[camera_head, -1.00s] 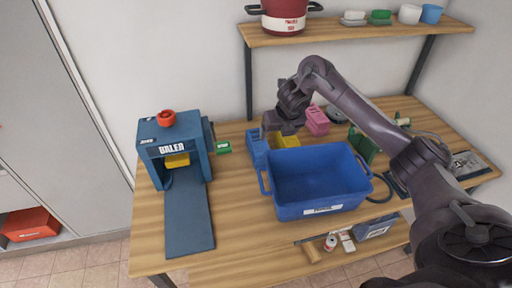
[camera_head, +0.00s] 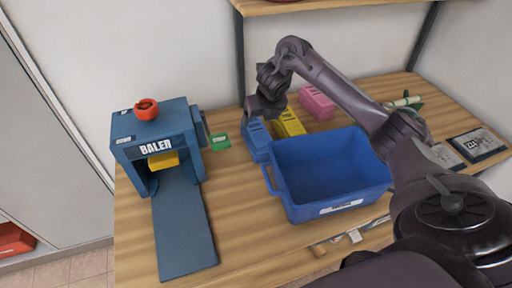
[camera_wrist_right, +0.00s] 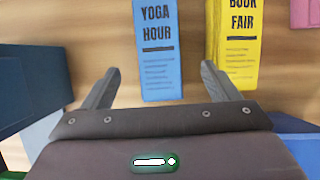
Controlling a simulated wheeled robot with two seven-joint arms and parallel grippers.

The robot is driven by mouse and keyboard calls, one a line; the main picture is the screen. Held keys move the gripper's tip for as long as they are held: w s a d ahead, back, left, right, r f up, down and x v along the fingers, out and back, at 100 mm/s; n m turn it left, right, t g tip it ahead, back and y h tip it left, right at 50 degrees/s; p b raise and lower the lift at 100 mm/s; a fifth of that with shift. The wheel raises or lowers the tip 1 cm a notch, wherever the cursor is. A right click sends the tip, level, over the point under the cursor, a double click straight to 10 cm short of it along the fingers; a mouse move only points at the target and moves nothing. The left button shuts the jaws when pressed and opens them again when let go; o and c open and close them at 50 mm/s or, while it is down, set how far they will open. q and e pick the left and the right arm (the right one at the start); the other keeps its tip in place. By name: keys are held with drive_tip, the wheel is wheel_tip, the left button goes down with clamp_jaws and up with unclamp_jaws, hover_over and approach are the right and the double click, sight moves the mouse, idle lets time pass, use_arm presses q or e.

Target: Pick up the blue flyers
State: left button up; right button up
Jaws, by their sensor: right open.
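The blue flyers (camera_head: 257,139) lie as a stack on the table, left of the yellow flyers and just behind the blue bin. In the right wrist view the blue flyers (camera_wrist_right: 158,48) read "YOGA HOUR" and lie ahead of the jaws, roughly centred between them. My right gripper (camera_head: 262,112) is above the far end of the blue flyers in the head view. In the right wrist view its two fingers (camera_wrist_right: 157,85) are spread apart with nothing held. My left gripper is not in view.
Yellow flyers (camera_head: 289,123) marked "BOOK FAIR" lie close on the right, with a pink stack (camera_head: 317,103) beyond. The blue bin (camera_head: 333,178) stands in front. A blue baler (camera_head: 156,149) is at left with a green box (camera_head: 220,141) beside it.

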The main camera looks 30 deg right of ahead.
sight(257, 130)
drive_tip(key=shift+w+f+b, duration=0.1)
drive_tip(key=shift+f+b, duration=0.3)
drive_tip(key=shift+f, duration=0.4)
drive_tip(key=shift+w+f, duration=0.1)
drive_tip(key=shift+f, duration=0.15)
drive_tip(key=shift+p+x, duration=0.3)
drive_tip(key=shift+x, duration=0.85)
drive_tip(key=p+x, duration=0.1)
drive_tip(key=x, duration=0.4)
drive_tip(key=shift+w, duration=0.1)
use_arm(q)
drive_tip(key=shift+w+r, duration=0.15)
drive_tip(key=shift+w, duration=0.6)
use_arm(e)
drive_tip(key=shift+r, duration=0.1)
drive_tip(key=c, duration=1.7)
